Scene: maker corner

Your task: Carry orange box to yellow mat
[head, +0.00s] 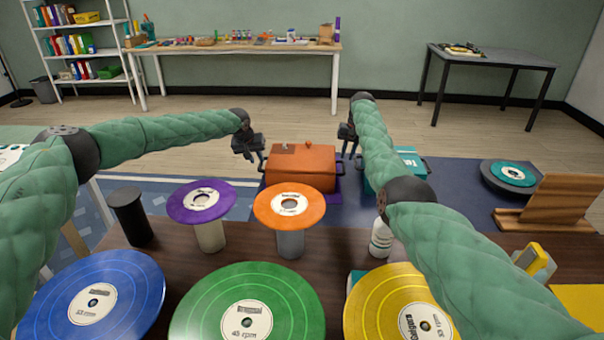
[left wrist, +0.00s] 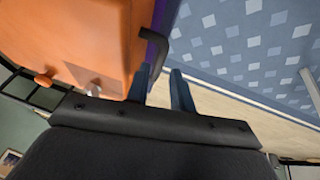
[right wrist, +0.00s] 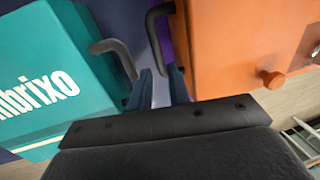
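The orange box (head: 302,170) is a lidded box with a dark handle at each side, and it sits on a purple mat (head: 334,192). My left gripper (head: 260,157) is at its left side. In the left wrist view the fingers (left wrist: 161,88) are apart, close to the orange box's dark handle (left wrist: 150,42). My right gripper (head: 347,152) is at its right side. In the right wrist view the fingers (right wrist: 162,85) are apart and empty near the box's other handle (right wrist: 154,28). A flat yellow surface, likely the yellow mat (head: 585,298), is partly cut off at lower right.
A teal box (head: 410,163) with handles stands right of the orange box, partly behind my right arm. A wooden stand (head: 560,203) and a turntable (head: 511,176) are at right.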

